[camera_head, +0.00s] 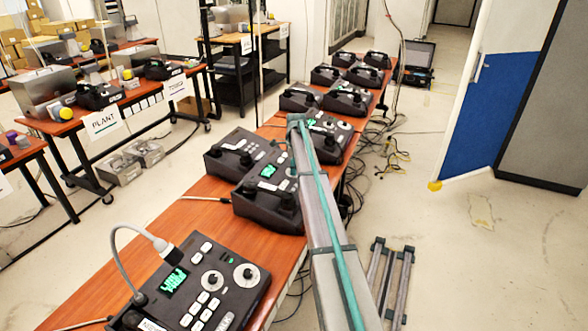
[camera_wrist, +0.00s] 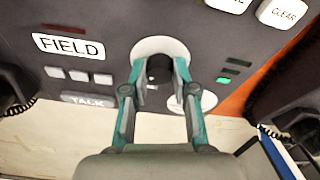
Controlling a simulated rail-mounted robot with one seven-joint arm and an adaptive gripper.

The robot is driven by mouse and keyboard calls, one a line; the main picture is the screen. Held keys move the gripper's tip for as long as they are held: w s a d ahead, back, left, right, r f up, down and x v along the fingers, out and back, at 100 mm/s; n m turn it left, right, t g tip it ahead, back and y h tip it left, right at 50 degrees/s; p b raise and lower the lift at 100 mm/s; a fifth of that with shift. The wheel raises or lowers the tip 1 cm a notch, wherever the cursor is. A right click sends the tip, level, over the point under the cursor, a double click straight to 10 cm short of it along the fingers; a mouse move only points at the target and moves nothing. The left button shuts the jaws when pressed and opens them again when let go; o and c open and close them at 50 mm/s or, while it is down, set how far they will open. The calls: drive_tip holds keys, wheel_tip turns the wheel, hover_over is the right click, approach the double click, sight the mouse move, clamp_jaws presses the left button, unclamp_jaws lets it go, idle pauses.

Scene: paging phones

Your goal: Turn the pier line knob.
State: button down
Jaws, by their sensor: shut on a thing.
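In the wrist view my gripper (camera_wrist: 158,72) is shut on a dark knob (camera_wrist: 157,66), with one finger on each side of it. A white round dial (camera_wrist: 160,45) surrounds the knob on a dark grey console (camera_wrist: 110,20). The console carries a white label reading FIELD (camera_wrist: 68,46); I see no label reading pier. A second white dial (camera_wrist: 178,104) is partly hidden behind the right finger. In the head view my arm reaches over the desk row to a console with a green display (camera_head: 313,121); my fingertips are hidden there.
Several dark consoles stand along the wooden desk (camera_head: 180,205). The nearest console (camera_head: 205,285) has a gooseneck microphone (camera_head: 163,247) and two white dials. Small indicator lights (camera_wrist: 235,63) and a CLEAR button (camera_wrist: 283,12) lie near my gripper. Cables (camera_head: 385,140) cover the floor right of the desk.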

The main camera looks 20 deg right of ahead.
idle(0.3)
drive_tip(key=c, duration=0.9)
unclamp_jaws()
wheel_tip(320, 180, up, 12)
drive_tip(key=shift+s, duration=0.3)
drive_tip(key=shift+d, duration=0.15)
